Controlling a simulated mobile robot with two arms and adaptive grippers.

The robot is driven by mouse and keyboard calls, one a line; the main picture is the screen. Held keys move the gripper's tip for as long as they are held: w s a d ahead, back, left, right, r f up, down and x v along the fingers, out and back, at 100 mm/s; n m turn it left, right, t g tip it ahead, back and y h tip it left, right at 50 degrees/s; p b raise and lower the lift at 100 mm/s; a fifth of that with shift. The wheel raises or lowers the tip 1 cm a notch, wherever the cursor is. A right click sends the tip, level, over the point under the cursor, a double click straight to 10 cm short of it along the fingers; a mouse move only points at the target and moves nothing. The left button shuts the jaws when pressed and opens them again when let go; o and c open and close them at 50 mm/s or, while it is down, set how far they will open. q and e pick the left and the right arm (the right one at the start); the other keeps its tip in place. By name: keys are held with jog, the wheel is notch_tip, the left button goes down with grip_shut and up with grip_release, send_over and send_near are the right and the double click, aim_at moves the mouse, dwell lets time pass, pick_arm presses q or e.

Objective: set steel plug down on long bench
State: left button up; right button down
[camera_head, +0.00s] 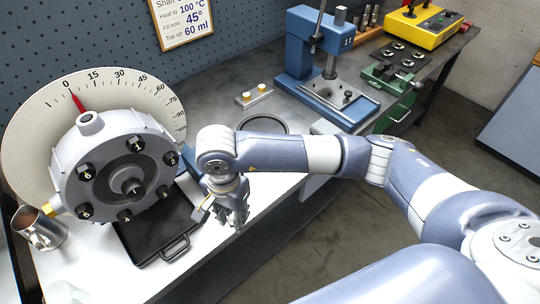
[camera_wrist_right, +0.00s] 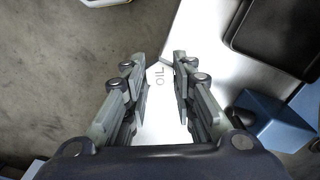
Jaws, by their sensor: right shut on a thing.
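My right gripper (camera_head: 236,224) hangs over the front edge of the long bench (camera_head: 255,190), just right of the black tray. In the right wrist view my right gripper (camera_wrist_right: 160,65) points down at the pale bench top with its fingers close around a small grey piece (camera_wrist_right: 165,62), the steel plug as far as I can tell. The plug is mostly hidden by the fingers, and its gap to the bench cannot be told. The letters OIL show between the fingers. My left gripper is not in view.
The rotor (camera_head: 115,165) stands in front of a dial on the left, with a metal mug (camera_head: 40,228) beside it. A black tray (camera_head: 150,235) with a handle lies below. A blue press (camera_head: 310,50) and a green vice (camera_head: 390,75) stand farther back.

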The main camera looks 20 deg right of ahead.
jog(key=w+d+p, duration=0.1)
jog(key=w+d, duration=0.2)
jog(key=shift+w+d+r+p, duration=0.1)
jog(key=shift+w+d+p, duration=0.15)
jog(key=shift+w+p, duration=0.15)
jog(key=w+d+p, duration=0.1)
jog(key=w+d, duration=0.1)
jog(key=w+d+f+p, duration=0.1)
jog(key=w+d, duration=0.2)
jog(key=shift+w+p, duration=0.25)
jog(key=shift+p, duration=0.05)
jog(key=shift+w+d+f, duration=0.15)
jog(key=shift+w+d, duration=0.2)
jog(key=shift+w, duration=0.05)
jog(key=f+p, duration=0.2)
jog(key=shift+w+d+f, duration=0.2)
jog(key=shift+f, duration=0.65)
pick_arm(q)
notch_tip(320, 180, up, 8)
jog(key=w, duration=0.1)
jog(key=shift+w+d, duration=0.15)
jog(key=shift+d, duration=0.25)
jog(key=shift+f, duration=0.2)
pick_arm(e)
jog(key=shift+f, duration=0.1)
